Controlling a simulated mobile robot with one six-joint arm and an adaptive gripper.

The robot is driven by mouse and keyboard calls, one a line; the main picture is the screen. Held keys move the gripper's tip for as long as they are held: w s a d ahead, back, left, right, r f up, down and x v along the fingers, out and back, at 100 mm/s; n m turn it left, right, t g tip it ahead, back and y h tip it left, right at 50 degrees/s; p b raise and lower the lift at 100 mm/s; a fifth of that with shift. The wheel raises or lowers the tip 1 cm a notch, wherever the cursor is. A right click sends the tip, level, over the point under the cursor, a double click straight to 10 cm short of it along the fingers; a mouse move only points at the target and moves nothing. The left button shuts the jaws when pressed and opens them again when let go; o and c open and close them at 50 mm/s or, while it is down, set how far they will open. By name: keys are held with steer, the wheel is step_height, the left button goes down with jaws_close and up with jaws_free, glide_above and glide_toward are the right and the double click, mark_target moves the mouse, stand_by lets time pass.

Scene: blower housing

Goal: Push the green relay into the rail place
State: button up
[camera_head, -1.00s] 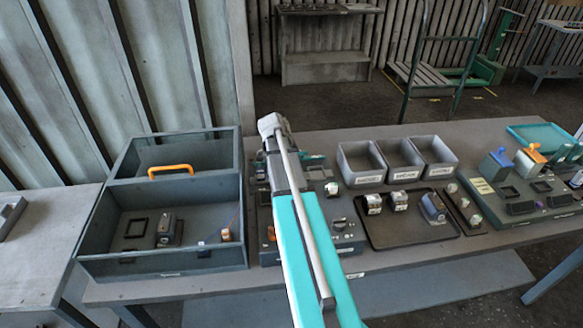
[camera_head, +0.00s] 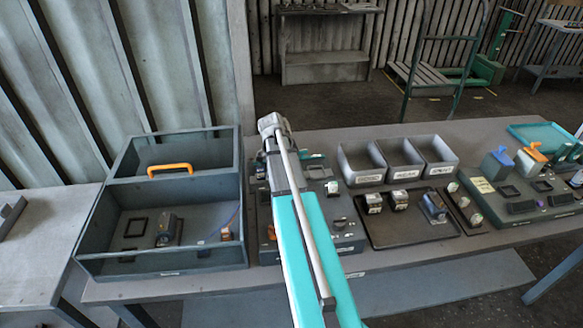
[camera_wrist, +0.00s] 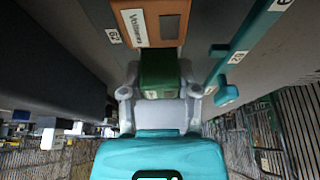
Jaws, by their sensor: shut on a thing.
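The green relay (camera_wrist: 160,72) is a dark green block in the wrist view. My gripper (camera_wrist: 160,88) is shut on it, with a grey finger on each side. The relay's far end meets or overlaps the edge of an orange-brown part (camera_wrist: 142,42) that has a white label and a dark recess. I cannot tell whether the relay is seated in anything or only in front of that part. In the head view my own arm covers the middle of the work board (camera_head: 345,222), and the gripper and relay are hidden there. The rail place cannot be made out clearly.
A grey open box (camera_head: 95,262) with an orange handle (camera_head: 171,169) stands left of the board. A black tray (camera_head: 410,232) with several small parts lies to the right, before grey bins (camera_head: 405,172). Another board (camera_head: 522,202) with blocks is further right. A teal bar (camera_wrist: 240,50) runs close to the gripper's right.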

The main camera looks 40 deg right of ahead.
steer(key=shift+f+b, duration=0.45)
steer(key=shift+f, duration=0.05)
steer(key=o, duration=1)
steer(key=shift+s+r, duration=0.1)
